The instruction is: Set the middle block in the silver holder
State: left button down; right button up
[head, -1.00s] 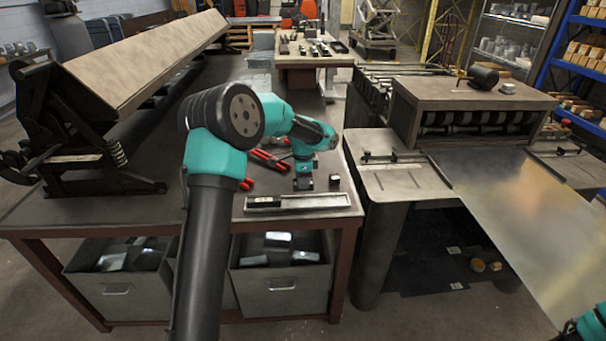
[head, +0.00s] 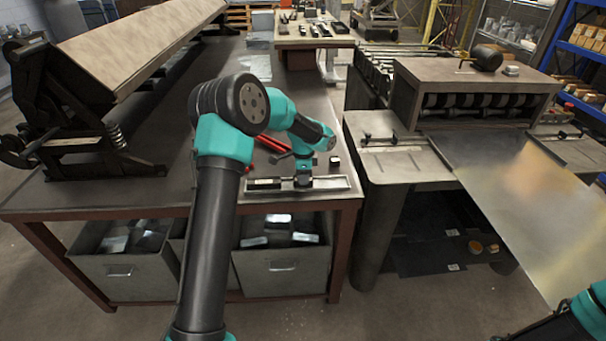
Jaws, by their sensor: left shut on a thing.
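The silver holder (head: 334,183) is a long shallow tray near the front edge of the workbench. A dark block (head: 266,184) lies in its left part. My left gripper (head: 303,178) points down at the middle of the holder and is shut on the middle block, which is small and mostly hidden by the fingers. I cannot tell whether this block touches the holder's floor. Another small dark block (head: 334,162) with a light face stands on the bench behind the holder's right end. My right gripper is out of view; only part of my right arm shows at the lower right.
Red-handled tools (head: 270,144) lie on the bench behind the holder, close to my left arm. A long bending brake (head: 130,50) fills the bench's left side. A roller machine (head: 470,95) with a metal sheet (head: 520,200) stands to the right, across a gap.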

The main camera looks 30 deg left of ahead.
pick_arm(q)
jog(key=c, duration=0.6)
grip_release()
jog(key=shift+r, duration=0.1)
notch_tip(320, 180, up, 17)
dwell(0.4)
jog(key=shift+r, duration=0.1)
